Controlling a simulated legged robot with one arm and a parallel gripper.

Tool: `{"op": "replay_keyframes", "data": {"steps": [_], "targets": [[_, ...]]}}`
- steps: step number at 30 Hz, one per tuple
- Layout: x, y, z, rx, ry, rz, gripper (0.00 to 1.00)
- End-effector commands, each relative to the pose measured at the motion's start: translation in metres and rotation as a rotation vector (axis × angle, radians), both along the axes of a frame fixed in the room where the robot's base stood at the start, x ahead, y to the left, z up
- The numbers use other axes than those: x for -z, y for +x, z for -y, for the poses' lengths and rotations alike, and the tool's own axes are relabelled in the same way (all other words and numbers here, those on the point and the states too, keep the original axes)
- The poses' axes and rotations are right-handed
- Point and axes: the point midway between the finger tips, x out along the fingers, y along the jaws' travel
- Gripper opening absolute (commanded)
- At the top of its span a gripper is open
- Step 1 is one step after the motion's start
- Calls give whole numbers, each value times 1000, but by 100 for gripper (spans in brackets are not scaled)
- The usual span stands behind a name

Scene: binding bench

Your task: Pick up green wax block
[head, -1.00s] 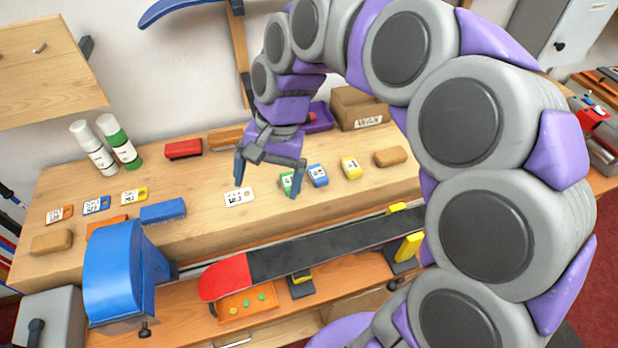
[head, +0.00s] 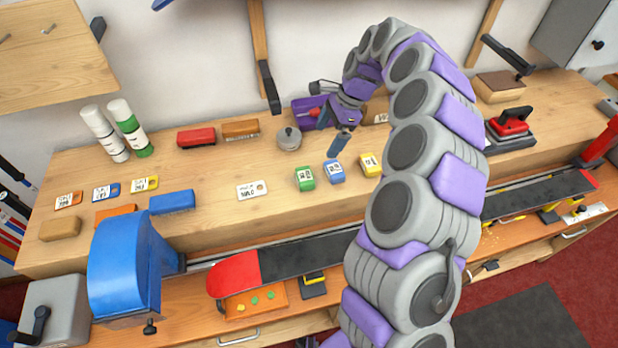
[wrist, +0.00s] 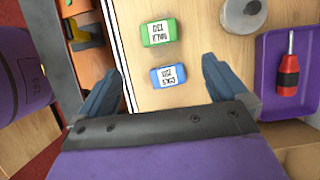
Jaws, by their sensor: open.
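The green wax block (head: 305,178) lies on the wooden bench, left of a blue wax block (head: 334,171) and a yellow wax block (head: 370,164). In the wrist view the green block (wrist: 157,33) is ahead of my gripper, beyond the blue block (wrist: 168,76). My gripper (wrist: 160,80) is open and empty, with the blue block between the lines of its fingers. In the head view my gripper (head: 333,128) is above the bench, to the right of and behind the green block. Its far finger is partly hidden there.
A white label tag (head: 252,190) lies left of the green block. A grey round weight (head: 288,138) stands behind it. A purple tray (wrist: 266,75) holds a red-handled screwdriver (wrist: 289,72). A black and red ski (head: 300,255) lies along the front.

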Motion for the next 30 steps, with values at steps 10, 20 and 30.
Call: {"op": "replay_keyframes", "data": {"steps": [10, 20, 30], "targets": [[67, -8, -26, -4, 2, -1, 100], [95, -11, -37, -2, 1, 3, 100], [130, -16, -51, -3, 2, 0, 100]]}}
